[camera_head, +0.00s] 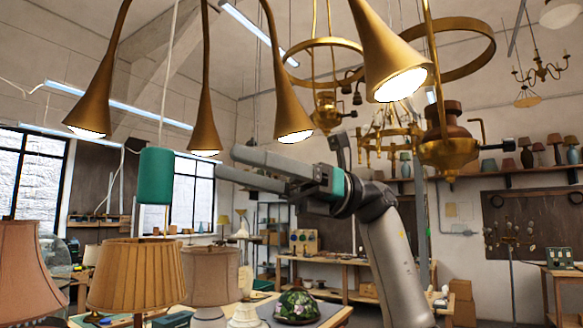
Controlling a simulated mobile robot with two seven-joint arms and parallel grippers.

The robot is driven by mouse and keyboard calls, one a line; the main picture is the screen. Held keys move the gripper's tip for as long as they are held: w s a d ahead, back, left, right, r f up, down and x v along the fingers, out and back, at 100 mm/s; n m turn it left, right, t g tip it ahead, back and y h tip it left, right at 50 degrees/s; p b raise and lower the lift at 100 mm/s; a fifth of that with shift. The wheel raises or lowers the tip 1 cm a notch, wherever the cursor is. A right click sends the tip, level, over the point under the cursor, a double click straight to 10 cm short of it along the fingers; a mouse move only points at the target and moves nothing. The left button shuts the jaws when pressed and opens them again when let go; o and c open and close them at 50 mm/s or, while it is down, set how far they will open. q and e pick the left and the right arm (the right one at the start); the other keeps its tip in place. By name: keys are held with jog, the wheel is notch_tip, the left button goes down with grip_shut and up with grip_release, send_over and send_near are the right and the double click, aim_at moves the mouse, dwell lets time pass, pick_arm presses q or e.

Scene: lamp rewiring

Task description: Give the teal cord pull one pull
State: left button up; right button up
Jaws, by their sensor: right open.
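The teal cord pull (155,176) is a short cylinder hanging upright from a thin pale cord, left of the picture's middle. My right gripper (229,163) comes in from the right with its two grey fingers pointing left toward the pull. The fingers are apart and nothing is between them. A clear gap shows in the picture between the fingertips and the pull; how far apart they are in depth I cannot tell. My left gripper is not in view.
Brass lamps with lit horn shades (280,105) hang above and around the fingers. A pleated lampshade (136,274) and other table lamps stand below the pull. A stained-glass shade (297,306) sits on the table. Brass lanterns (447,140) hang at the right, near my arm.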

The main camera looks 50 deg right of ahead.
aim_at(152, 159)
jog(key=s+d+t+h, duration=0.1)
jog(key=s+d+h, duration=0.2)
jog(key=s, duration=0.2)
jog(key=shift+n, duration=0.3)
jog(key=p+x, duration=0.3)
jog(key=x, duration=1.2)
jog(key=shift+w+a+f+p, duration=0.15)
jog(key=shift+w+p, duration=0.1)
jog(key=shift+p, duration=0.15)
jog(key=shift+c, duration=0.3)
grip_shut()
